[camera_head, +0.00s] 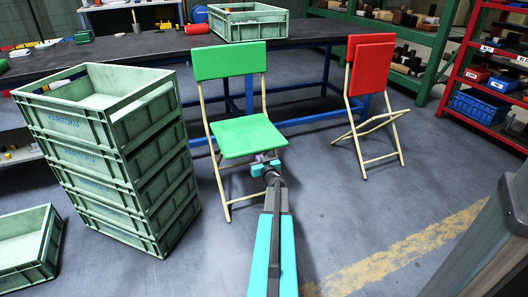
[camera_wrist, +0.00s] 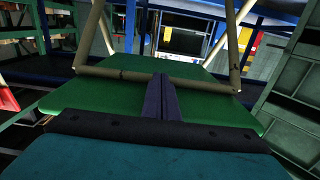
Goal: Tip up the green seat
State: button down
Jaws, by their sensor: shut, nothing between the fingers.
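The green folding chair has a flat, lowered green seat (camera_head: 248,135), a green backrest (camera_head: 230,60) and cream legs. It stands in the middle of the head view. My gripper (camera_head: 264,158) is at the seat's near edge, right of its middle. In the wrist view the green seat (camera_wrist: 105,98) fills the middle, with a cream bar (camera_wrist: 120,74) of the frame across it. The dark fingers of my gripper (camera_wrist: 160,80) are shut together and empty, overlapping the seat and bar in the picture. I cannot tell whether they touch it.
A red folding chair (camera_head: 371,55) with its seat folded up stands to the right. A leaning stack of green crates (camera_head: 75,128) is close on the left. A dark workbench (camera_head: 150,45) runs behind. Grey floor (camera_head: 340,215) is clear in front and to the right.

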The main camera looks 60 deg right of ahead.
aim_at(256, 145)
jog(key=shift+s+r+p, duration=0.1)
jog(key=shift+r+p, duration=2.1)
jog(key=shift+p, duration=0.25)
jog(key=r+p, duration=0.4)
jog(key=shift+w+d+r+p, duration=0.1)
jog(key=shift+w+r+p, duration=0.1)
jog(key=shift+p, duration=0.15)
jog(key=shift+f, duration=0.1)
